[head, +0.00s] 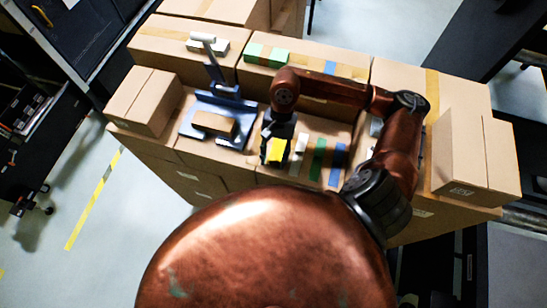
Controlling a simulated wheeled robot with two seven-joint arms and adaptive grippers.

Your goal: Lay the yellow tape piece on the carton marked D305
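The yellow tape piece (277,150) shows near the middle of the head view, over the cardboard work surface. My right gripper (277,139) points down right at it, and its dark fingers partly cover the piece. I cannot tell whether the fingers are closed on it. A carton (460,155) stands at the right end and another (144,101) at the left end. The right carton has a small label whose print is too small to read, so I cannot tell which is D305. My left gripper is not in view.
White (301,143), green (318,159) and blue (338,160) strips lie right of my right gripper. Taller boxes (340,95) line the back. My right arm crosses the right side.

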